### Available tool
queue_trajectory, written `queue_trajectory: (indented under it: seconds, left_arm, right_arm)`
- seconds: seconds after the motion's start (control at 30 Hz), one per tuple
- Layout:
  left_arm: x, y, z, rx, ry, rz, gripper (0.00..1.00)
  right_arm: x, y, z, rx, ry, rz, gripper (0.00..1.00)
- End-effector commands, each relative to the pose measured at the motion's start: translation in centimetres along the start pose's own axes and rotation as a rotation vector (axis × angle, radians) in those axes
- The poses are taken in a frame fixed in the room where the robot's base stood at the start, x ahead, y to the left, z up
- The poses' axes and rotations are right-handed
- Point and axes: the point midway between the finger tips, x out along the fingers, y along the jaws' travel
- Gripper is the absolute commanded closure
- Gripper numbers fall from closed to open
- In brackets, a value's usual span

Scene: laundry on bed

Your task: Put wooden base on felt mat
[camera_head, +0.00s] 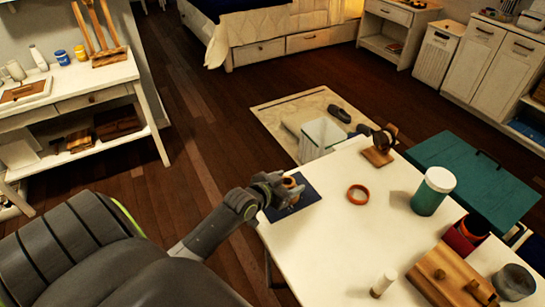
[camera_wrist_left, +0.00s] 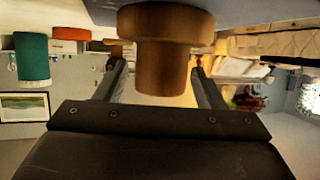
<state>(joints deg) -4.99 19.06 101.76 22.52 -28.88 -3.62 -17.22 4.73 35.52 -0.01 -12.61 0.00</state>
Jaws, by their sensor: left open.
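The dark blue felt mat (camera_head: 311,196) lies on the near left corner of the white table. A brown wooden piece (camera_head: 291,189), which looks like the wooden base, is on the mat and partly hidden by my left gripper (camera_head: 284,188). In the left wrist view, which is upside down, the wooden piece (camera_wrist_left: 165,52) has a wide round foot and a narrower stem. The fingers of my left gripper (camera_wrist_left: 162,75) are open on either side of the stem, with gaps showing. My right gripper is not in view.
The table's middle is clear.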

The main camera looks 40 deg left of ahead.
Motion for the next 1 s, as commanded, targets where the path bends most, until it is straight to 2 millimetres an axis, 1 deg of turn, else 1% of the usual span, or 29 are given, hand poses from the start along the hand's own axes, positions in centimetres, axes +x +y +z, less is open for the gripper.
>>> queue_trajectory:
  seconds: [0.03, 0.3, 0.4, 0.5, 0.7, 1.0]
  left_arm:
    - [-1.0, 0.0, 0.0, 0.002, -0.001, 0.000, 0.37]
    - [-6.4, -0.1, 0.0, 0.004, -0.002, 0.000, 0.37]
    - [-8.1, 0.0, 0.0, 0.004, -0.001, 0.000, 0.37]
    - [-9.3, -0.1, 0.0, 0.002, -0.001, 0.000, 0.37]
    - [-10.3, 0.0, 0.0, 0.000, 0.001, 0.001, 0.37]
    - [-10.4, 0.0, -0.1, 0.000, 0.001, 0.001, 0.37]
  right_arm:
    - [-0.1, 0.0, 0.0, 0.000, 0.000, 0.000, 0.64]
    - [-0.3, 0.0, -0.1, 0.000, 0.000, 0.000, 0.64]
    - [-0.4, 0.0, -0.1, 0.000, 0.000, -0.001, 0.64]
    - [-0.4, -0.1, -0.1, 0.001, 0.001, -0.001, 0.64]
    - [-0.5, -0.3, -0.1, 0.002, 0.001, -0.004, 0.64]
    - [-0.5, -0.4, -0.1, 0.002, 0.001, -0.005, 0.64]
